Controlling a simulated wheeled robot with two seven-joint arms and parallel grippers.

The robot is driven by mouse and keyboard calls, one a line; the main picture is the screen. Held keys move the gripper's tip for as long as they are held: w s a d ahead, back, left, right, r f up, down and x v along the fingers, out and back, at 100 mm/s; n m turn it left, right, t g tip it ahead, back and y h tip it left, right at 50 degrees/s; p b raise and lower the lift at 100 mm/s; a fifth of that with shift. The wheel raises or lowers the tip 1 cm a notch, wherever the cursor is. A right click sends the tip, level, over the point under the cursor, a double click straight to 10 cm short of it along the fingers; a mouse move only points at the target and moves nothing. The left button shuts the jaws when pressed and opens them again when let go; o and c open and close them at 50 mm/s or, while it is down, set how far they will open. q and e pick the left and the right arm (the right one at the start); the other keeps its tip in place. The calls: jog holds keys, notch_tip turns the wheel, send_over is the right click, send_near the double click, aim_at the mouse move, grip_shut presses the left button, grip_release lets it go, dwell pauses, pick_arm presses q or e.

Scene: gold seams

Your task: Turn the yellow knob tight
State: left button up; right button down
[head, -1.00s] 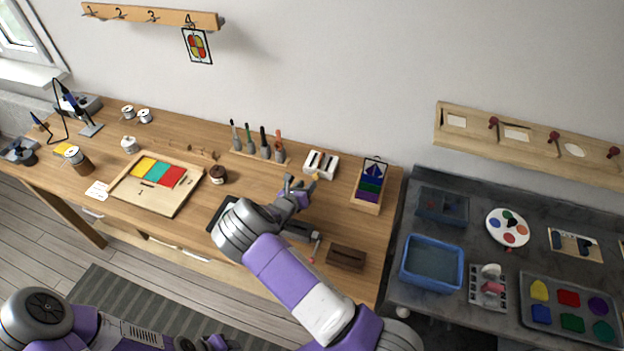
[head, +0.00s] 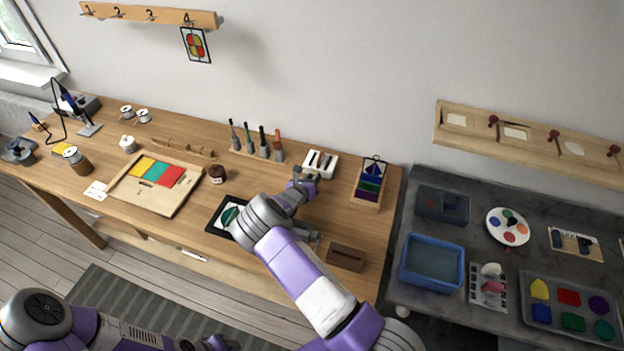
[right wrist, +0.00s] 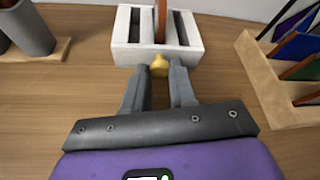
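The yellow knob (right wrist: 159,67) is on the near side of a white slotted block (right wrist: 128,55) in the right wrist view. The block also stands on the wooden bench in the head view (head: 326,160). In the head view my right gripper (head: 306,174) is at the block's near side and hides the knob. Only parts of my left arm show at the bottom edge; its finger state is unclear.
A wooden rack with coloured panels (head: 366,195) stands close on the right. A tool holder (head: 257,156) is on the left. A dark brown block (head: 346,257) and a black-framed plate (head: 226,218) lie nearer. Bare bench top lies around the white block.

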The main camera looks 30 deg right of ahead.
dwell(0.3)
jog(key=shift+s+d+f+m+t+y+b, duration=0.15)
jog(key=shift+m+t+y+b, duration=0.45)
jog(key=shift+m+b, duration=0.5)
jog(key=shift+s+m+t+y+b, duration=0.1)
jog(key=shift+m+t+y+b, duration=0.55)
jog(key=shift+m+b, duration=1)
jog(key=shift+n+b, duration=0.35)
jog(key=shift+b, duration=0.1)
jog(key=c, duration=1.2)
grip_release()
jog(key=shift+r, duration=0.2)
jog(key=v, duration=0.7)
jog(key=shift+s+p, duration=0.2)
jog(key=shift+p, duration=0.2)
